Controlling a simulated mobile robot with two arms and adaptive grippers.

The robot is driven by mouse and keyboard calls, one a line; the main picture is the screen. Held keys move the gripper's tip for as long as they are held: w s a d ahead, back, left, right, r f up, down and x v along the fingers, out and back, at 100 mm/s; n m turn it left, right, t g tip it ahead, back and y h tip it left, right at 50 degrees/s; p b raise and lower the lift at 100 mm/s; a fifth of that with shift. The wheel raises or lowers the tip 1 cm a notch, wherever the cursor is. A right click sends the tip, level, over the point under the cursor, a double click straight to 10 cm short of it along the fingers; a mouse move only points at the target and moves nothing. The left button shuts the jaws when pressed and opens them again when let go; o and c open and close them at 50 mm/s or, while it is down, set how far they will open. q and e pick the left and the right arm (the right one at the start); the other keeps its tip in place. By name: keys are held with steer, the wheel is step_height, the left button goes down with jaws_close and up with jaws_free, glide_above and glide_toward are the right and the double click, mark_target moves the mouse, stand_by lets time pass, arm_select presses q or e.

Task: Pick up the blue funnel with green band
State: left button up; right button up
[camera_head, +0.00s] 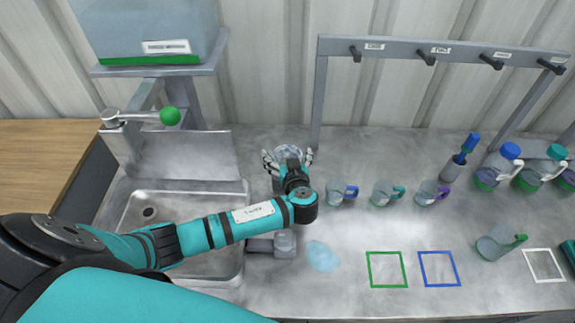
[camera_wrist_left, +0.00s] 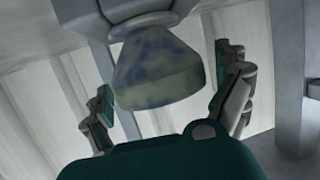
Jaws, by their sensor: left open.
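The funnel (camera_wrist_left: 158,72) fills the upper middle of the left wrist view. It is a bluish, cloudy cone with a dull green band along its wide lower edge, and its narrow end meets a grey part above. In the head view a pale translucent piece of it (camera_head: 289,153) shows at my left gripper (camera_head: 287,160). In the left wrist view the fingers of my left gripper (camera_wrist_left: 170,100) are spread on both sides of the funnel, with visible gaps. The gripper is open.
A metal sink (camera_head: 150,212) lies under my left arm. A rack with hooks (camera_head: 440,47) spans the back right. Several clear cups (camera_head: 340,192), bottles (camera_head: 497,168) and a green-handled jug (camera_head: 495,242) stand to the right. A pale blue patch (camera_head: 322,256) lies in front.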

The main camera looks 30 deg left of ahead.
arm_select(q)
steer(key=shift+s+r, duration=0.1)
steer(key=shift+c, duration=0.8)
steer(key=c, duration=0.9)
steer(key=shift+o, duration=0.2)
